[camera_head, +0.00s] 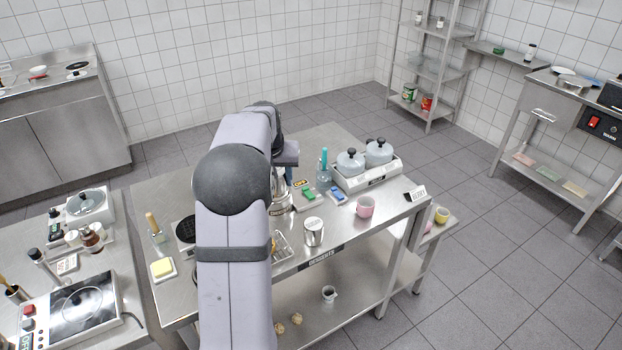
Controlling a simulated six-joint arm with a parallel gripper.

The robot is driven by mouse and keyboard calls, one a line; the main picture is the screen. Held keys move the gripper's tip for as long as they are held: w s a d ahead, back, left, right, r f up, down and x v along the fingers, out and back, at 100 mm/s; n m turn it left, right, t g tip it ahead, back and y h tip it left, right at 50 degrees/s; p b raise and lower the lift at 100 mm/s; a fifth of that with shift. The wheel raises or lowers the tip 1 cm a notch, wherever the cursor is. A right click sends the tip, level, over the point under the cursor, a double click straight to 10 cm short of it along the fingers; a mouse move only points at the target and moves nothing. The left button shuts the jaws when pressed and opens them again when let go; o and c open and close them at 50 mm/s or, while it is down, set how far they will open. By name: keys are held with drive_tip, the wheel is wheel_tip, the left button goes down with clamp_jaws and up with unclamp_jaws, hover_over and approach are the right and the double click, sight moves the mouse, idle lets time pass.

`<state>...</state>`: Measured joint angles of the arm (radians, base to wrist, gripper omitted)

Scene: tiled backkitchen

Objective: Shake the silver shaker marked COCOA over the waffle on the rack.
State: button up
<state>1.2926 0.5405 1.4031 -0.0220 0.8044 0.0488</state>
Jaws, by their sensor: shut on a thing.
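My gripper (287,160) shows only in part past my own arm, above the middle of the steel table. Its fingertips are mostly hidden. The wire rack (284,249) lies on the table nearer the front edge, partly behind my arm. A small orange-brown bit of the waffle (275,244) shows on it; the rest is hidden.
A silver lidded canister (314,232) stands right of the rack, with a pink mug (365,207) further right. A butter dish (162,269) is at left.

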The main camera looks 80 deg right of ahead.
drive_tip(key=w+a+f+m+g+p, duration=0.1)
drive_tip(key=a+f+m, duration=0.2)
drive_tip(key=a+f, duration=0.2)
drive_tip(key=a, duration=0.3)
drive_tip(key=shift+w, duration=0.15)
drive_tip(key=shift+f, duration=0.1)
drive_tip(key=shift+f+b, duration=1.1)
drive_tip(key=shift+f, duration=0.25)
